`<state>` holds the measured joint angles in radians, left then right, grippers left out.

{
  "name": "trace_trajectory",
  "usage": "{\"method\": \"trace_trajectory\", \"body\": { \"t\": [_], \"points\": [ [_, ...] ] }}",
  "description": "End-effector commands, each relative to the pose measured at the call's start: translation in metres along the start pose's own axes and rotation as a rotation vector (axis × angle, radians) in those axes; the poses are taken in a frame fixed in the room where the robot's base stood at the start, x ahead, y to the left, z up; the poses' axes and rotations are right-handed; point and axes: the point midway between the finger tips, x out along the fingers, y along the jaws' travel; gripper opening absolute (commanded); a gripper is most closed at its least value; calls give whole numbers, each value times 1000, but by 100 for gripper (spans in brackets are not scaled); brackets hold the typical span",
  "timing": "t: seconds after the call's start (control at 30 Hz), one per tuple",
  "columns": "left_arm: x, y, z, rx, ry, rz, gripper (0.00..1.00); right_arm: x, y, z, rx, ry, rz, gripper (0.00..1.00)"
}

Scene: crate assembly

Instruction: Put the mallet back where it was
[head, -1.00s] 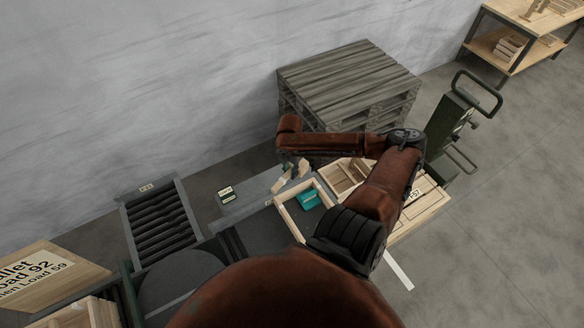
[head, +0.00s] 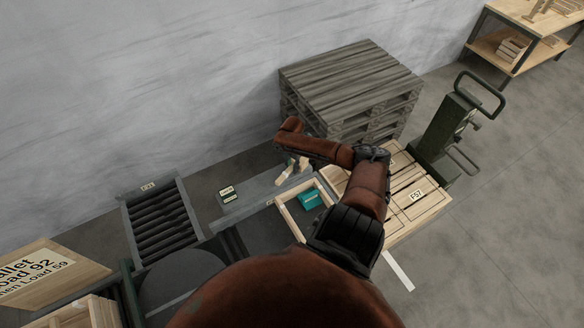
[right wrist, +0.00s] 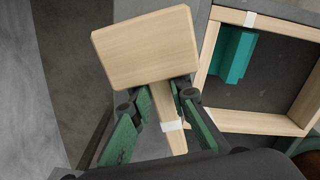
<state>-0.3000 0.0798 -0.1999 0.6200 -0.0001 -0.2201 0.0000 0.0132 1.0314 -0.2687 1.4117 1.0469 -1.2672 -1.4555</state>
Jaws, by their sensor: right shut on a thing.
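The mallet (right wrist: 145,48) has a pale wooden block head and a wooden handle with a white band. In the right wrist view its head is beyond my right gripper (right wrist: 162,96), whose green-padded fingers are shut on the handle just below the head. In the head view my right gripper (head: 294,162) is small and partly hidden by my arm, over the grey bench (head: 254,190) beside the wooden frame. Whether the mallet touches the bench is unclear. My left gripper is out of view.
An open wooden frame (right wrist: 259,122) with a teal part (right wrist: 236,54) inside lies right of the mallet. A slatted wooden pallet (head: 425,208) stands to the right, with stacked grey pallets (head: 350,80) behind. A roller conveyor (head: 163,222) is at left.

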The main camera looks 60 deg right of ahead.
Motion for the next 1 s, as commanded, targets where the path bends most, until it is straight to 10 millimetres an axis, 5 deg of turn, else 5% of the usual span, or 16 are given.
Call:
{"method": "trace_trajectory", "body": {
  "t": [0.33, 0.37, 0.6, 1.0],
  "points": [
    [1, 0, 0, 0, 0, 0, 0, 2, 1, 0, 0, -1, 2, 0],
    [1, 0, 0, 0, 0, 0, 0, 3, 0, 0, 0, 0, 0, 17],
    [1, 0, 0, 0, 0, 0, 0, 3, 0, 0, 0, 0, 1, 33],
    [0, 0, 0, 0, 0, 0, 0, -7, 1, 1, 1, -1, 3, 34]
  ]
}}
